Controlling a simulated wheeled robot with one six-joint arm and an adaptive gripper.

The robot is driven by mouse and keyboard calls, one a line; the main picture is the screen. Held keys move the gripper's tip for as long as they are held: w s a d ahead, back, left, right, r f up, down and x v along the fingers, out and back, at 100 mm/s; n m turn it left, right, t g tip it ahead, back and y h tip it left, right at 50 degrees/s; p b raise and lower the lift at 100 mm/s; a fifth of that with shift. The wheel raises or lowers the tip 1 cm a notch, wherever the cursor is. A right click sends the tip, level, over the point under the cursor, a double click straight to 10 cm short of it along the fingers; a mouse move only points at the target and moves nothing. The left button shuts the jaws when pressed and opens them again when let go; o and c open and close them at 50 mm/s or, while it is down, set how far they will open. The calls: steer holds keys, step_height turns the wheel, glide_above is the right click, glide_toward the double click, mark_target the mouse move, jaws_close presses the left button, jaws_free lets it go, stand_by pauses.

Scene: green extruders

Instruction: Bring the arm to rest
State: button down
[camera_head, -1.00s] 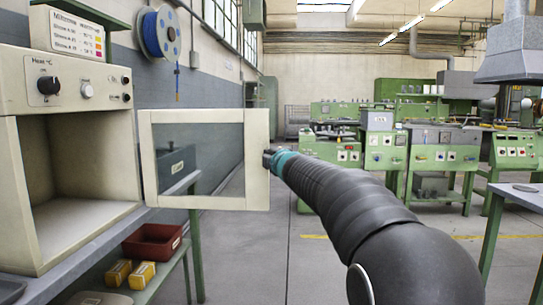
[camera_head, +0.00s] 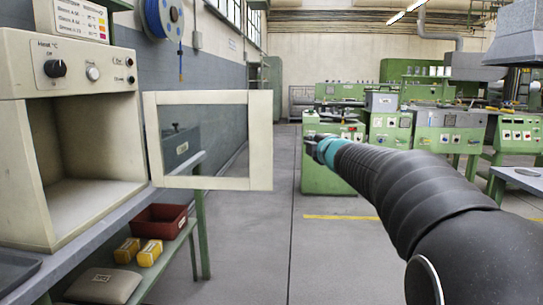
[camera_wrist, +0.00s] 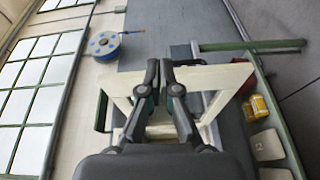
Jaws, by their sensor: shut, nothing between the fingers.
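My gripper (camera_head: 310,146) is at the end of my dark arm, right of the open oven door in the head view, with a visible gap between them. In the wrist view my gripper (camera_wrist: 160,62) shows two dark fingers with their tips close together and nothing between them. The cream-framed door (camera_head: 262,140) of the oven (camera_head: 17,150) stands swung open, and its window is see-through. The oven chamber looks empty. In the wrist view the door frame (camera_wrist: 232,78) shows beyond the fingers.
A red bin (camera_head: 155,222), yellow boxes (camera_head: 149,253) and a grey bag (camera_head: 103,286) sit on the shelf under the oven bench. A blue spool (camera_head: 165,18) hangs on the wall. Green machines (camera_head: 447,130) stand at the back. The grey floor (camera_head: 330,260) between is clear.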

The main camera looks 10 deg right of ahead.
steer(key=s+d+f+m+g+h, duration=0.45)
steer(key=d+f+m, duration=0.25)
steer(key=f+m, duration=0.3)
steer(key=s+f+m+g+h, duration=0.2)
steer(key=s+f+m+g, duration=0.1)
steer(key=s+f, duration=0.45)
steer(key=s+a+f+m+g+y, duration=0.1)
steer(key=s+a+f+m, duration=0.1)
steer(key=s, duration=0.8)
steer(key=s+a+f+m+g+y, duration=0.1)
steer(key=s+a+f+g+y, duration=0.1)
steer(key=s+a+f, duration=0.2)
steer(key=s+a+f+m+g+y, duration=0.1)
steer(key=s+a+f, duration=0.3)
steer(key=s, duration=1.4)
steer(key=shift+a+m+g+y, duration=0.35)
steer(key=shift+a+m, duration=0.45)
steer(key=shift+a, duration=1.2)
